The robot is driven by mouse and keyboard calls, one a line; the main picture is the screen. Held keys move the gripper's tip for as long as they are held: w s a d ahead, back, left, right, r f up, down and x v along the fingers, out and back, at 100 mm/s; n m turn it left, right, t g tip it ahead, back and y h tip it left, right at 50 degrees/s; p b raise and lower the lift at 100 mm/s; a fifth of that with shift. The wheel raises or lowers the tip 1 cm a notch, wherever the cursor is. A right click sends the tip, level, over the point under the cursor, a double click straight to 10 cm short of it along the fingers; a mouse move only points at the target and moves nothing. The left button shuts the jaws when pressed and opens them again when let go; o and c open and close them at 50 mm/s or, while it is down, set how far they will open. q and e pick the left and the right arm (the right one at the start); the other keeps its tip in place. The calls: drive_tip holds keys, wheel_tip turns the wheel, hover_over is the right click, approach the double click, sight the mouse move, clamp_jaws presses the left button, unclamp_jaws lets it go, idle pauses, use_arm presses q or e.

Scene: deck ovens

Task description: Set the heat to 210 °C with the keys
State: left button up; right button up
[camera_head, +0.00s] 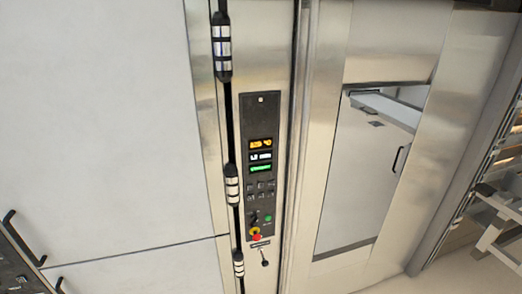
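A dark upright control panel (261,165) is set in the steel front of the oven, left of its glass door. Near its top are three small lit displays, an orange one (261,143), a white one (261,156) and a green one (261,168). Their digits are too small and blurred to read. Below them is a block of small dark keys (261,190). Lower down are a green button (268,217) and a red knob with a yellow ring (256,235). Neither of my grippers shows in this view.
A black vertical bar with silver fittings (232,185) runs just left of the panel. The oven door (365,170) with its window is to the right. A rack with trays (497,210) stands at the far right. Large pale panels fill the left.

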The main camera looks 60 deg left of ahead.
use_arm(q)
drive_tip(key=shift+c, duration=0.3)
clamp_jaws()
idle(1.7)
